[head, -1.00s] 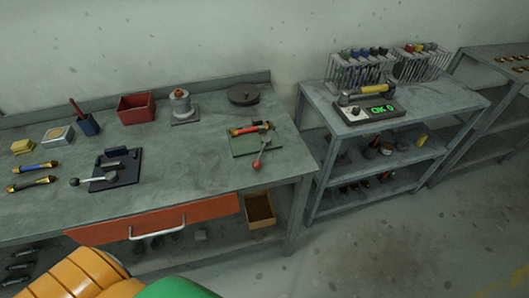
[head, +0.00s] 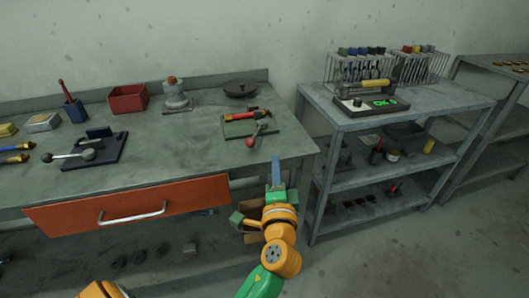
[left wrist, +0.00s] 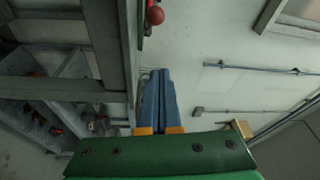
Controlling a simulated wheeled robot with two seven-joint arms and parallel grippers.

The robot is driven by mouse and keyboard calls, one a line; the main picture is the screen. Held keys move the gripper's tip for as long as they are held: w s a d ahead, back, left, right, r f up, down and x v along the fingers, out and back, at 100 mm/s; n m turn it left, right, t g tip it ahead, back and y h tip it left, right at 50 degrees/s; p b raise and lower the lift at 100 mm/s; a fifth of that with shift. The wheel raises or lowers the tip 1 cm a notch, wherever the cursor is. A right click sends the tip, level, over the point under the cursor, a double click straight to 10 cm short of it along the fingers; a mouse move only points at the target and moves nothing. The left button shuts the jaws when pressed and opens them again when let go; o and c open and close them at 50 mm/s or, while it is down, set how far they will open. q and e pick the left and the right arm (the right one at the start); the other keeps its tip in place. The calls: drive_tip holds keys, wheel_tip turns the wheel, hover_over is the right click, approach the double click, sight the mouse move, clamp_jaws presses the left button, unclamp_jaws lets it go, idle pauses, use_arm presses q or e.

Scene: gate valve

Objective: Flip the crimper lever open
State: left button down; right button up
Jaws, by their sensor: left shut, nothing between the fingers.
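A green base plate (head: 240,125) with a red and brass cylinder (head: 247,115) lies near the right end of the workbench. Its lever ends in a red ball knob (head: 250,142) near the bench's front edge. The knob also shows in the left wrist view (left wrist: 155,15), ahead of the fingertips. My left gripper (head: 276,160) has its blue fingers pressed together, empty and apart from the knob, just to its lower right in the head view. The fingers also fill the middle of the left wrist view (left wrist: 159,75). My right gripper is not in view.
A dark base with a grey-knobbed lever (head: 88,154) sits on the bench's left part. A red bin (head: 128,98), a grey fixture (head: 176,95) and a dark disc (head: 240,88) stand behind. A red drawer (head: 125,203) is below. A shelf cart (head: 420,112) stands right.

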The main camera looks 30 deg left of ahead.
sight(260, 156)
use_arm(q)
drive_tip(key=shift+w, duration=0.1)
drive_tip(key=p+x, duration=0.1)
drive_tip(key=x, duration=0.8)
drive_tip(key=shift+w+a, duration=0.2)
drive_tip(key=shift+s+a+f+p, duration=0.15)
drive_tip(key=shift+s+a+p, duration=0.3)
drive_tip(key=shift+s+a, duration=0.1)
drive_tip(key=shift+s+a+f+p, duration=0.15)
drive_tip(key=shift+s+a+p, duration=0.3)
drive_tip(key=shift+s+a, duration=0.1)
drive_tip(key=shift+s+a+f, duration=0.1)
drive_tip(key=shift+s+a, duration=0.1)
drive_tip(key=shift+s, duration=0.2)
drive_tip(key=shift+w+f, duration=0.1)
